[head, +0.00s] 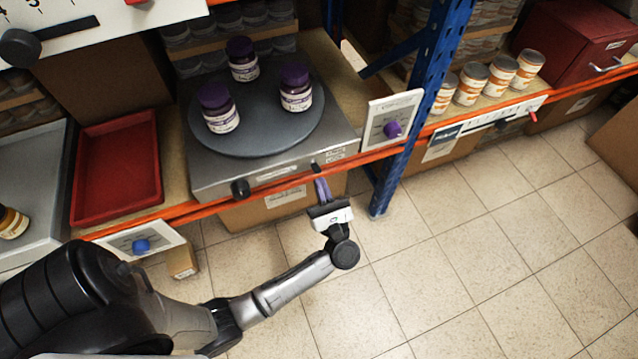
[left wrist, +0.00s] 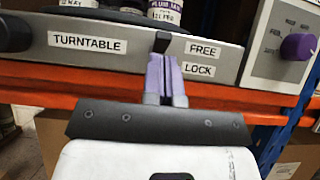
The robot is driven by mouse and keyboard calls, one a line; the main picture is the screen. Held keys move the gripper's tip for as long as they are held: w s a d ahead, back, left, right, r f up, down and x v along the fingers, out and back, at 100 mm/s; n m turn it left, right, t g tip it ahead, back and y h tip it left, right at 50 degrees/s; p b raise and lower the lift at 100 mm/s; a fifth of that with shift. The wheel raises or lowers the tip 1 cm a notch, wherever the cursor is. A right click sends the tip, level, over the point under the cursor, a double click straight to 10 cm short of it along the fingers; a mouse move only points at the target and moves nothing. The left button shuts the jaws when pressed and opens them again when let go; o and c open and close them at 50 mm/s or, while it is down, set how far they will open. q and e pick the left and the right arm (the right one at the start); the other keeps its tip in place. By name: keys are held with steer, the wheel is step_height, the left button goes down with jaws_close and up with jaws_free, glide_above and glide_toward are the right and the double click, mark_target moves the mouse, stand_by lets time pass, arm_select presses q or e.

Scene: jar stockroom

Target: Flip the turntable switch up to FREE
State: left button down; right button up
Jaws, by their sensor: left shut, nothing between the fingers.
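The turntable (head: 258,139) is a round dark plate on a grey metal base and carries three purple-lidded jars. On the base's front face is a small black switch (head: 316,168). In the left wrist view the switch (left wrist: 162,42) is left of the FREE label (left wrist: 203,49) and the LOCK label (left wrist: 199,70). I cannot tell surely whether it is up or down. My left gripper (head: 320,183) is shut and empty, its purple fingers (left wrist: 164,66) pointing at the base front just below the switch. I cannot tell if they touch it. My right gripper is not in view.
A black knob (head: 240,188) is on the base left of the switch. A panel with a purple knob (head: 392,130) hangs to the right, beside a blue upright (head: 424,90). The orange shelf rail (head: 270,187) runs below the base. A red tray (head: 117,170) is left. The floor in front is open.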

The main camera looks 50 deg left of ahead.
arm_select(q)
steer(key=b+v, duration=0.1)
steer(key=v, duration=1.2)
steer(key=shift+d+r, duration=0.2)
